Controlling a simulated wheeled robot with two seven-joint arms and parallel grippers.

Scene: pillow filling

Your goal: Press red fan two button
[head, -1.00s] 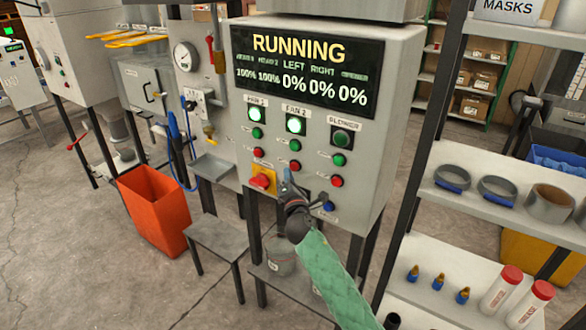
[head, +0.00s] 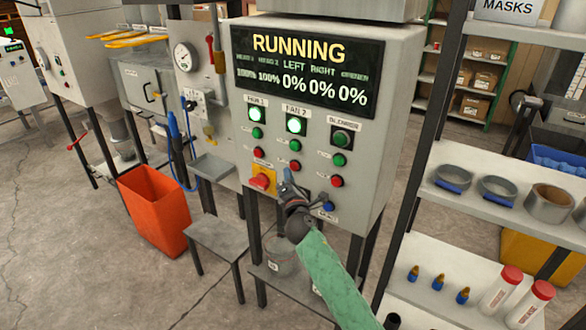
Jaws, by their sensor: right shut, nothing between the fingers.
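The control box shows a FAN 2 column in the middle of its front. Its top light (head: 296,125) glows green, with a green button (head: 294,146) below it and the red fan two button (head: 295,166) under that. My right gripper (head: 287,178) is shut and empty, its tip just below the red button and slightly left of it. I cannot tell whether the tip touches the panel. My left gripper does not show.
The display (head: 306,72) reads RUNNING. Red buttons for FAN 1 (head: 259,152) and the blower (head: 337,181) flank the column. A red knob on a yellow plate (head: 262,180) and a blue button (head: 328,206) are close to my gripper. A shelf (head: 500,215) stands at the right.

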